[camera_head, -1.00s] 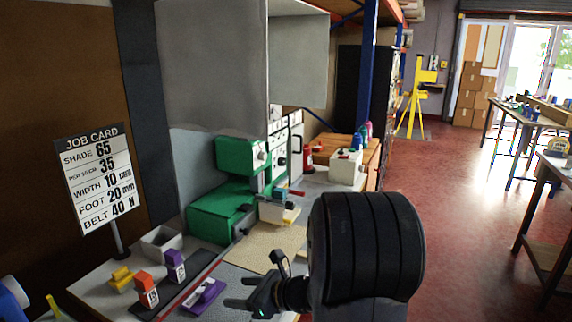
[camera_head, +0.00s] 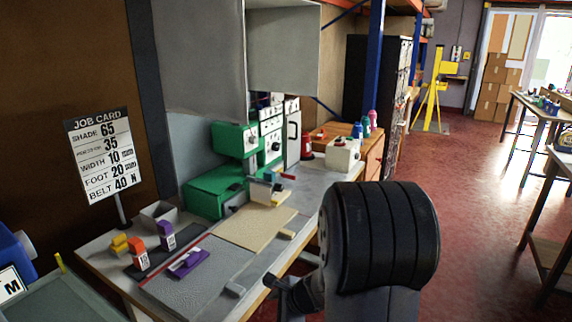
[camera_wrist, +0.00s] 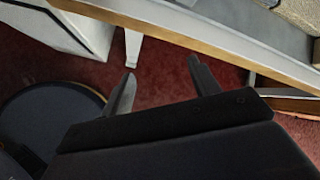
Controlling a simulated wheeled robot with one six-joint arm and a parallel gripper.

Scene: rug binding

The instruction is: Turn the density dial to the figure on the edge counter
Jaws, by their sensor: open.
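A green machine (camera_head: 205,195) stands at the back of the workbench. Its green head (camera_head: 229,138) carries a small round knob, and white panels (camera_head: 271,140) with several dark dials stand beside it. I cannot tell which dial is the density dial. The edge counter cannot be told apart, and no figure on it is readable. The job card (camera_head: 100,155) at left reads 65, 35, 10, 20 and 40. My gripper (camera_head: 272,286) is at the bench's front edge, away from the machine. In the wrist view my gripper (camera_wrist: 161,72) is open and empty over the red floor.
Orange and purple tagged blocks (camera_head: 139,253) stand at the bench's left, with a purple piece (camera_head: 188,262) lying nearby. A tan mat (camera_head: 255,226) lies before the machine. A cream box (camera_head: 343,154) stands further right. Red floor (camera_head: 470,200) is open at right.

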